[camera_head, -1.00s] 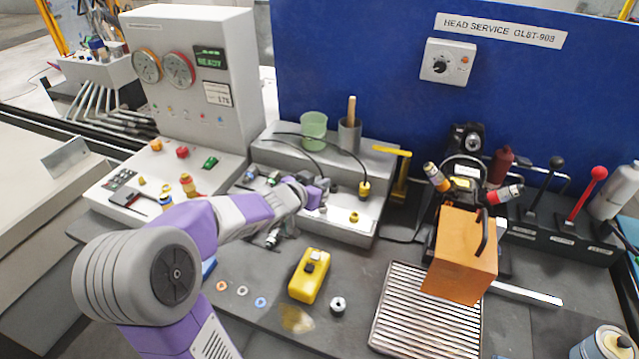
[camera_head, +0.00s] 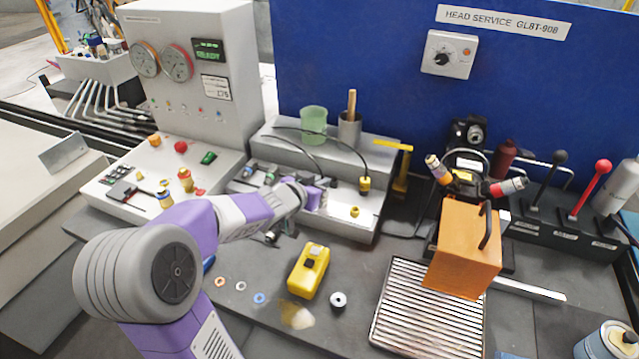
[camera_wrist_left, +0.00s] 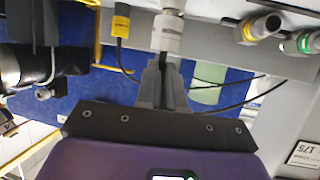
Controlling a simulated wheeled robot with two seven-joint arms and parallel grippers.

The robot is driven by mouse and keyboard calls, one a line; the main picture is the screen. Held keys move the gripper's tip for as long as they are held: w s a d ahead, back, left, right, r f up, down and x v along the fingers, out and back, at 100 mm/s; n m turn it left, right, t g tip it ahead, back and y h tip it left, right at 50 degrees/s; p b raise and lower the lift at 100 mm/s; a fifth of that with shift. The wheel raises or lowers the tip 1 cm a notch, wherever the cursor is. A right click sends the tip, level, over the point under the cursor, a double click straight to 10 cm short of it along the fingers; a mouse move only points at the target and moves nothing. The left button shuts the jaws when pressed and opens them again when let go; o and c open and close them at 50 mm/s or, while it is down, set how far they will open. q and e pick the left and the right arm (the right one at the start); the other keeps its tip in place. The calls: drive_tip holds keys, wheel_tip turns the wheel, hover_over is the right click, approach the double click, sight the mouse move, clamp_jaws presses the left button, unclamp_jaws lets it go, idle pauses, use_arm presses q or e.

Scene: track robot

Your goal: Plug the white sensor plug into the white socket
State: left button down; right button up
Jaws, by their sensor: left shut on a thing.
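The white plug (camera_wrist_left: 167,36) shows in the left wrist view, upright between the tips of my left gripper (camera_wrist_left: 165,68). The gripper is shut on it, and a dark cable runs behind the fingers. The plug's far end reaches the grey panel at the top of that view; I cannot tell whether it is seated in the white socket, which I cannot make out. In the head view my left gripper (camera_head: 313,197) is low over the grey stepped connector block (camera_head: 350,228), and the plug is mostly hidden there. My right gripper is not in view.
A yellow plug (camera_head: 365,185) with a black cable stands just right of the gripper. Yellow-banded (camera_wrist_left: 262,25) and green-banded (camera_wrist_left: 308,42) connectors show in the wrist view. A green cup (camera_head: 313,124) stands behind. A yellow box (camera_head: 308,272) lies in front.

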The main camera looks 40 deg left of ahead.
use_arm(q)
drive_tip(key=shift+f, duration=0.35)
drive_tip(key=c, duration=1.2)
unclamp_jaws()
drive_tip(key=p+v, duration=0.3)
drive_tip(key=v, duration=0.4)
drive_tip(key=shift+s+r, duration=0.1)
drive_tip(key=shift+s, duration=0.2)
